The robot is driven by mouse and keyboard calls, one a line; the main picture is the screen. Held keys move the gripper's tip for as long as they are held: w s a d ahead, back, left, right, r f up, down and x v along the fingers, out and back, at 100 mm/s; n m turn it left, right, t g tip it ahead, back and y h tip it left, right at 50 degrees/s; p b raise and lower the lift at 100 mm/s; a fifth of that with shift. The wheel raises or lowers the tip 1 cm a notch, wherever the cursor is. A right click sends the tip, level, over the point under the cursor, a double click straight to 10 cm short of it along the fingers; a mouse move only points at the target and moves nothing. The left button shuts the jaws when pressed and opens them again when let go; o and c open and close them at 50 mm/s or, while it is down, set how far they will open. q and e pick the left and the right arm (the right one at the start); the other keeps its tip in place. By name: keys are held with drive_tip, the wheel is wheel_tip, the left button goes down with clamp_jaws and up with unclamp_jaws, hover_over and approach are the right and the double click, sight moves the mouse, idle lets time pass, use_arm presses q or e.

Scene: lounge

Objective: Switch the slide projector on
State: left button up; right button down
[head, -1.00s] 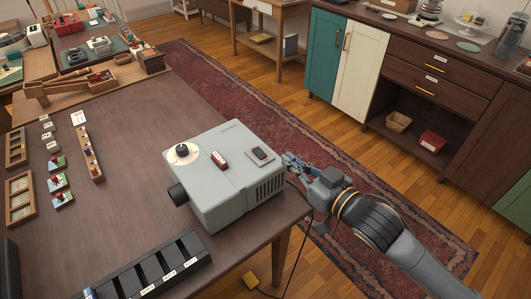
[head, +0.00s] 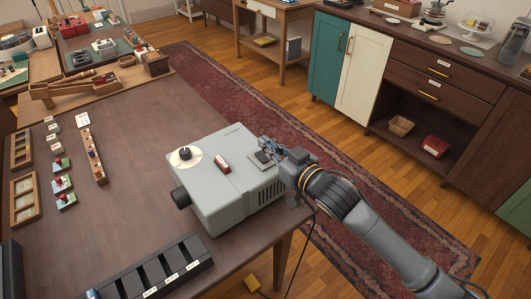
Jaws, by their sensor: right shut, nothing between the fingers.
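The slide projector (head: 230,200) is a pale grey box near the right edge of the brown table. Its black lens points to the left. On its top are a black knob on a round cream dial (head: 185,156), a small red part with a light label (head: 222,164) and a dark switch plate (head: 261,160). My right gripper (head: 264,147) is shut and empty, at the far right edge of the projector's top, close to the switch plate. I cannot tell whether it touches the plate, or which way the switch is set. My left gripper is not in view.
On the table (head: 130,150) are a black slotted tray (head: 160,270) in front, wooden frames at left and a narrow wooden rack (head: 93,154). A dark cable hangs off the table's right edge. A cabinet (head: 440,75) stands beyond the red rug.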

sight(265, 160)
drive_tip(key=shift+w+a+f, duration=0.15)
drive_tip(key=shift+w+f, duration=0.05)
drive_tip(key=shift+f, duration=0.85)
drive_tip(key=shift+w+a+f, duration=0.15)
drive_tip(key=shift+w+f, duration=0.05)
drive_tip(key=shift+f, duration=0.8)
drive_tip(key=shift+w+r+p, duration=0.1)
drive_tip(key=shift+r+p, duration=0.15)
drive_tip(key=shift+p, duration=0.6)
drive_tip(key=shift+f+g, duration=0.3)
drive_tip(key=shift+f, duration=0.05)
drive_tip(key=r+p, duration=0.4)
drive_tip(key=shift+w+a+r, duration=0.15)
drive_tip(key=shift+w+r, duration=0.05)
drive_tip(key=r+v, duration=0.1)
drive_tip(key=v, duration=0.8)
drive_tip(key=shift+s+r+b, duration=0.25)
drive_tip(key=shift+r+b, duration=0.05)
drive_tip(key=shift+r, duration=0.2)
